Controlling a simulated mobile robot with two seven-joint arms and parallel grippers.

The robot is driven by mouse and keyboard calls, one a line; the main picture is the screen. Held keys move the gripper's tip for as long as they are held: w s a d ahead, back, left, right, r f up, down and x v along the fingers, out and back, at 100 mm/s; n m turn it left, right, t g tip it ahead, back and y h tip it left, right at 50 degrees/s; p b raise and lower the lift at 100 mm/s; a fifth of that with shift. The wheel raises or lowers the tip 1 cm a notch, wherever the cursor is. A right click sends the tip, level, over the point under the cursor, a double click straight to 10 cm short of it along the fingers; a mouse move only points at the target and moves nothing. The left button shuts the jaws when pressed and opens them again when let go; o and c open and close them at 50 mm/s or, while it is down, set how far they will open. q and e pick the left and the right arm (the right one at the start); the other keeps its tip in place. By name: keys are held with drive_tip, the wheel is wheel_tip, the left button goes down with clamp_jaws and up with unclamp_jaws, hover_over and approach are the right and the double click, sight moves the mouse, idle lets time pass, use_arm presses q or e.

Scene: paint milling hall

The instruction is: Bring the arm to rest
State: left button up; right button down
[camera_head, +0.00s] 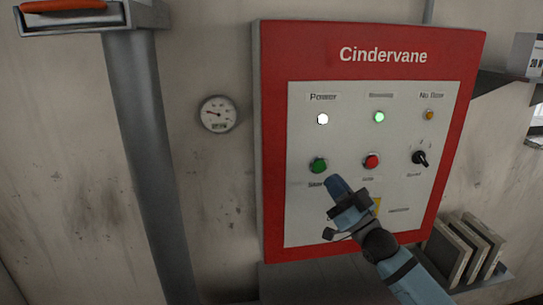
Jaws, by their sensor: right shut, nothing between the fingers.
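My right gripper (337,188) is shut and empty. It is in front of the lower middle of a red-framed control panel (300,218) labelled "Cindervane", and my right arm comes in from the lower right. The fingertips show just below and right of the green button (318,166). I cannot tell whether they touch the panel. The gripper hides part of the panel's lower labels. My left gripper is not in view.
The panel also bears a lit white Power lamp (323,119), a lit green lamp (379,117), an amber lamp (429,115), a red button (372,161) and a black knob (420,158). A gauge (218,115) and a grey post (150,150) are left. Grey slabs (447,253) stand lower right.

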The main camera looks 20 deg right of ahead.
drive_tip(key=s+a+f+m+g+h, duration=0.1)
drive_tip(key=s+a+f+g+h, duration=0.2)
drive_tip(key=f, duration=0.9)
drive_tip(key=s+a+f+g, duration=0.3)
drive_tip(key=s+a+f, duration=0.15)
drive_tip(key=f, duration=0.85)
drive_tip(key=s+a+f+g, duration=0.3)
drive_tip(key=s+a+f, duration=0.1)
drive_tip(key=s+f, duration=0.4)
drive_tip(key=s+a+f+g+h, duration=0.1)
drive_tip(key=s+a+f+g, duration=0.3)
drive_tip(key=s+f, duration=0.5)
drive_tip(key=shift+s+a, duration=0.15)
drive_tip(key=shift+a, duration=0.6)
drive_tip(key=shift+d+r, duration=0.1)
